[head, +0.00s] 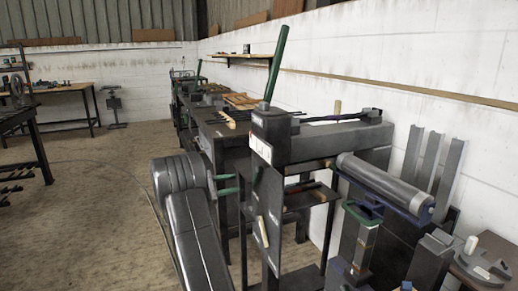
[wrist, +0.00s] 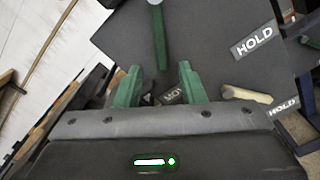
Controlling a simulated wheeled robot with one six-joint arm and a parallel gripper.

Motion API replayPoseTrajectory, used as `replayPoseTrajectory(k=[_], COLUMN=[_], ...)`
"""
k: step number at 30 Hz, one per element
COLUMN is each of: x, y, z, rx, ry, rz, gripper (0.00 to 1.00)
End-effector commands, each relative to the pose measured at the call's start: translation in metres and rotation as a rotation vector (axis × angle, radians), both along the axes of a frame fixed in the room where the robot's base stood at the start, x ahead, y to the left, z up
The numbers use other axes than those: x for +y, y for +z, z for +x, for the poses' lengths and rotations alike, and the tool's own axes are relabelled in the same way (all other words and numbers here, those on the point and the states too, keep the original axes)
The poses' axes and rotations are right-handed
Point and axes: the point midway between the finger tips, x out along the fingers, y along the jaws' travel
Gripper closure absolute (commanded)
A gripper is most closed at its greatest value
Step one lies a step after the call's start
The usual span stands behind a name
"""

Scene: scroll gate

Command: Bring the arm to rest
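My gripper (head: 226,184) is at the end of my dark grey arm, to the left of the gate machine in the head view. In the wrist view its two green fingers (wrist: 160,78) stand apart, with nothing held between them. A green lever (head: 277,65) rises from the dark machine post (head: 268,125). A green rod (wrist: 158,38) shows beyond the fingers in the wrist view, apart from them. The fingers appear close to the machine's dark plates; I cannot tell the exact gap.
A pale wooden handle (head: 262,231) sits low on the machine front. A grey roller (head: 385,183) and upright metal bars (head: 430,160) stand to its right. A long bench runs behind along the white wall (head: 400,50). Open floor (head: 90,190) lies to the left.

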Motion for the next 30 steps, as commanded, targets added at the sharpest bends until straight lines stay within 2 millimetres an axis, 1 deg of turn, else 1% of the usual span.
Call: replayPoseTrajectory(k=[1,11,12,15,18,26,30], x=[-0.012,-0.071,-0.071,-0.072,-0.072,-0.073,-0.073], y=[-0.001,-0.001,0.001,-0.001,-0.004,-0.006,-0.003], z=[0.004,0.028,0.027,0.022,0.020,0.019,0.019], rx=[0.000,-0.001,0.030,0.104,0.139,0.150,0.147], ry=[-0.004,-0.004,0.000,0.001,0.000,0.000,0.000], rz=[0.001,0.001,-0.012,-0.042,-0.058,-0.062,-0.060], gripper=[0.64,0.64,0.64,0.64,0.64,0.64,0.64])
